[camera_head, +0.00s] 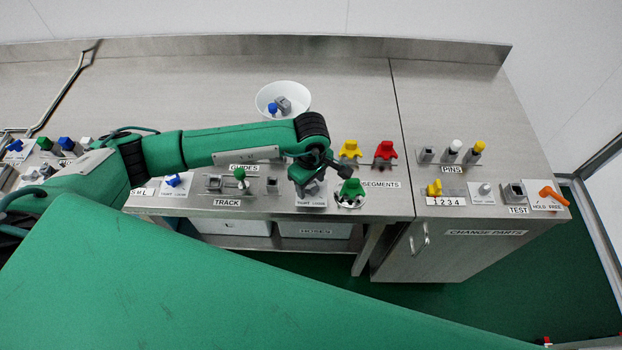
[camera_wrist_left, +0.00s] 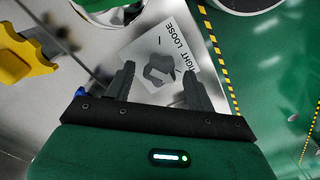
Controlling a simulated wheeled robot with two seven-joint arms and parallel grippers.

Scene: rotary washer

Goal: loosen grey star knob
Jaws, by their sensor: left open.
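The grey star knob (camera_wrist_left: 160,67) sits on a white plate (camera_wrist_left: 176,37) lettered TIGHT and LOOSE, seen in the left wrist view. In the head view the plate (camera_head: 311,202) shows at the front of the steel bench, with my left gripper (camera_head: 308,180) over it, hiding much of the knob. In the left wrist view my left gripper (camera_wrist_left: 158,74) is open, with one finger on each side of the knob's outline. I cannot tell whether the fingers touch it. My right gripper is not in view.
A green part (camera_head: 350,190) stands close right of the knob, with yellow (camera_head: 350,150) and red (camera_head: 384,152) parts behind. A green-topped lever (camera_head: 240,175) is to the left. A white bowl (camera_head: 283,98) stands behind my arm. The back of the bench is mostly clear.

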